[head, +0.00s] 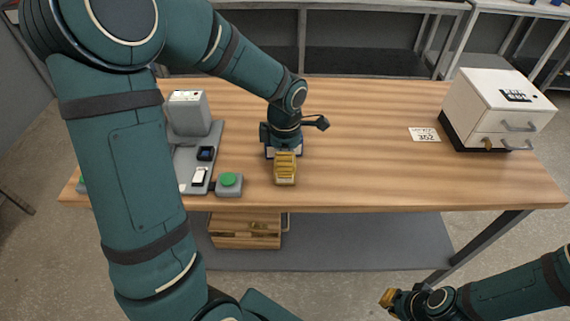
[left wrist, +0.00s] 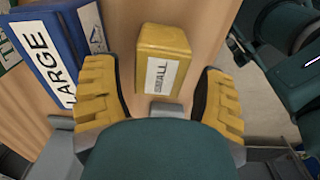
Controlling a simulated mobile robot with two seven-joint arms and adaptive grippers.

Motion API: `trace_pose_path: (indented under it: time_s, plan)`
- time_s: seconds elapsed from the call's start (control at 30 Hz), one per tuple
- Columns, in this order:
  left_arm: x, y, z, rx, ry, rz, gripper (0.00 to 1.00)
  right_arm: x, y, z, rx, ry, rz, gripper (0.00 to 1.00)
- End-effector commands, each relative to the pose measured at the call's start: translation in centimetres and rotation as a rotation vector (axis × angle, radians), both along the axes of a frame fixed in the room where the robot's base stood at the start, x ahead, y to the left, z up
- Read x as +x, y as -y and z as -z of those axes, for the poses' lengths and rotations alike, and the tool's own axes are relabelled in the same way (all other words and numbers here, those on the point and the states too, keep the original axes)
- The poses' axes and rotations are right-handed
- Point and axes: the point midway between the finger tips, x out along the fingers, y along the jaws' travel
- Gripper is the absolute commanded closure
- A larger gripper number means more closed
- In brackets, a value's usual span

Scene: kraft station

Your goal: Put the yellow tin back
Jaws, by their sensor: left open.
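The yellow tin (left wrist: 163,45) has a white label, partly hidden, that ends in "ALL". It stands between the two yellow fingers of my left gripper (left wrist: 160,100) in the left wrist view, with a gap on each side. The gripper is open and holds nothing. In the head view my left gripper (head: 285,165) points down at the middle front of the wooden table and mostly hides the tin. My right gripper (head: 389,298) is off the table at the lower right, with yellow fingertips; its opening is not clear.
A blue container labelled "LARGE" (left wrist: 50,55) is left of the tin in the left wrist view. A grey device (head: 188,113) and a green button box (head: 229,184) stand left on the table. A white drawer cabinet (head: 490,100) is at the right. The table between is mostly clear.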

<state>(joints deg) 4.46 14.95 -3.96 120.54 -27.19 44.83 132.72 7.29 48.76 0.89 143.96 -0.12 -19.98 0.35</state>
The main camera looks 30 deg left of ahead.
Motion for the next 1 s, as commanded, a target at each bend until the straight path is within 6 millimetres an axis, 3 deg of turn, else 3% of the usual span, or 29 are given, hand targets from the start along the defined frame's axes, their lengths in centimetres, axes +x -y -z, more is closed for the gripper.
trace_pose_path:
  time_s: [0.03, 0.2, 0.4, 1.0]
  plan:
    - [0.1, 0.0, -1.4, 0.001, 0.004, 0.0, 0.3, 0.1, 0.0, -0.4, 0.0, 0.002, 0.002, 1.0]
    - [0.1, 0.0, -4.9, 0.0, 0.004, 0.0, 0.3, 0.3, 0.1, -1.1, -0.002, 0.007, 0.006, 1.0]
    - [0.0, 0.0, -7.5, 0.0, 0.001, -0.001, 0.3, 0.5, 0.1, -1.5, -0.002, 0.011, 0.009, 1.0]
    - [0.0, 0.0, -8.3, -0.001, -0.001, 0.0, 0.3, 0.6, 0.1, -1.6, -0.003, 0.013, 0.01, 1.0]
